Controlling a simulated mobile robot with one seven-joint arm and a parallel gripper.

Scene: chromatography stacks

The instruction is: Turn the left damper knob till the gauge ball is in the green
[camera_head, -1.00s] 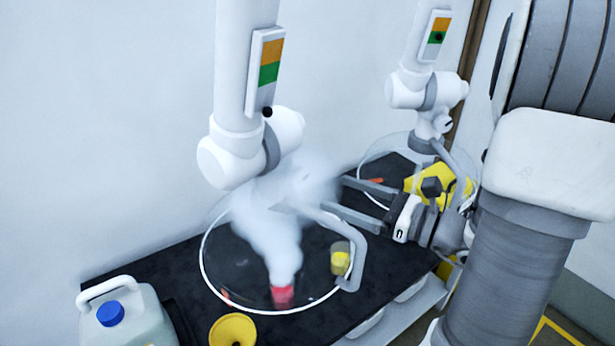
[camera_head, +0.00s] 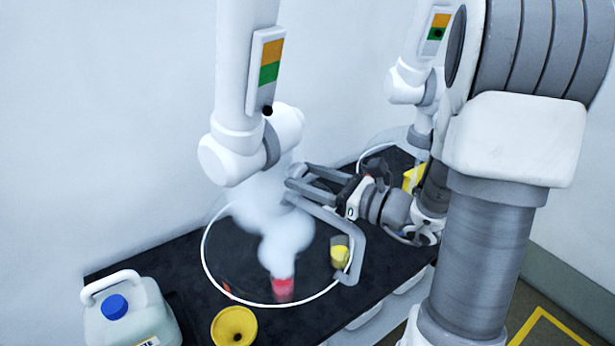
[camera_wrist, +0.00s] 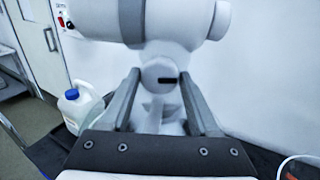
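The left gauge (camera_head: 270,62) has an orange band above a green band. Its black ball (camera_head: 267,110) sits at the bottom, below the green. In the wrist view the left damper knob (camera_wrist: 160,72) is a round white end with a dark slot, under the white arm joint. My gripper (camera_head: 299,178) is open at the left extractor, beside its grey handle (camera_head: 325,212). In the wrist view my gripper's fingers (camera_wrist: 160,84) stand apart on both sides of the knob; contact cannot be told. In the head view the knob is hidden behind my gripper and vapour.
White vapour (camera_head: 285,238) rises from a red vessel (camera_head: 283,290) under the clear hood.

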